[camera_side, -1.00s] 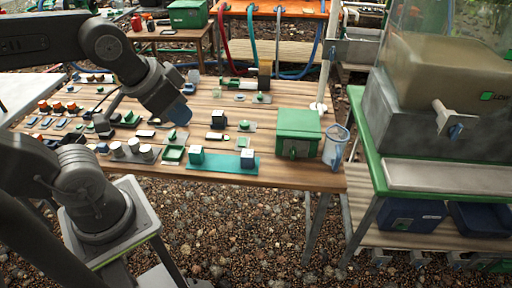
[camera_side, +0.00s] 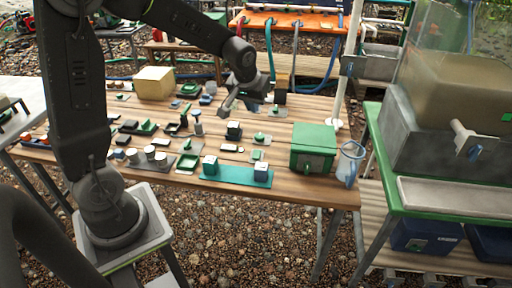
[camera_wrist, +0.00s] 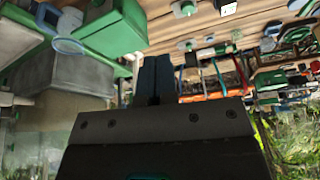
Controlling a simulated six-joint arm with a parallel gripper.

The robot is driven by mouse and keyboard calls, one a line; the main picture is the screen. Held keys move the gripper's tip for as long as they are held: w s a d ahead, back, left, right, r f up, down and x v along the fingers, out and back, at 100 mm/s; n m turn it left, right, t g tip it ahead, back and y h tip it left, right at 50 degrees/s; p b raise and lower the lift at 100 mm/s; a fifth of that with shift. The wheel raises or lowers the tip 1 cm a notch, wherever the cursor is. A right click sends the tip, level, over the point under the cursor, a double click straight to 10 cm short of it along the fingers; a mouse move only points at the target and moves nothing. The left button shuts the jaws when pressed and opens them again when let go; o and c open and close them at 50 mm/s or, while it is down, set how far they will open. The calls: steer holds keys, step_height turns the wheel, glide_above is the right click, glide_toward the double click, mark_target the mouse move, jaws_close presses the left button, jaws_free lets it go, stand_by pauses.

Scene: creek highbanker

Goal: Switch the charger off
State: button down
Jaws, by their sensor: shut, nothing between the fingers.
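I cannot tell for sure which thing is the charger; several small green, white and dark devices with knobs or switches lie on the wooden table (camera_side: 190,185). Among them are a teal strip (camera_side: 236,178) with two blocks at the front edge and a small green-knobbed plate (camera_side: 260,139). My gripper (camera_side: 226,108) is above the back middle of the table, tilted down to the left, apart from the devices as far as I can see. In the wrist view my gripper (camera_wrist: 153,72) is shut and empty, with its fingers side by side.
A green box (camera_side: 314,145) and a clear jug (camera_side: 349,165) stand at the table's right end, left of a large grey tank (camera_side: 440,130). A cream block (camera_side: 154,83) sits at the back left. A pale pole (camera_side: 346,70) rises behind the green box.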

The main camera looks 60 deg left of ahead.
mark_target(256, 151)
steer(key=w+a+f+n, duration=0.1)
steer(key=w+a+f, duration=0.2)
steer(key=f, duration=0.3)
steer(key=w+a+f+n+g, duration=0.1)
steer(key=w+a+f, duration=0.1)
steer(key=a+f, duration=0.3)
step_height(256, 151, down, 2)
steer(key=shift+w+f+n, duration=0.2)
steer(key=shift+w+n, duration=0.2)
steer(key=shift+f, duration=0.1)
steer(key=x, duration=1.3)
steer(key=shift+s+a+f, duration=0.1)
steer(key=shift+s+f, duration=0.15)
steer(key=shift+f, duration=0.2)
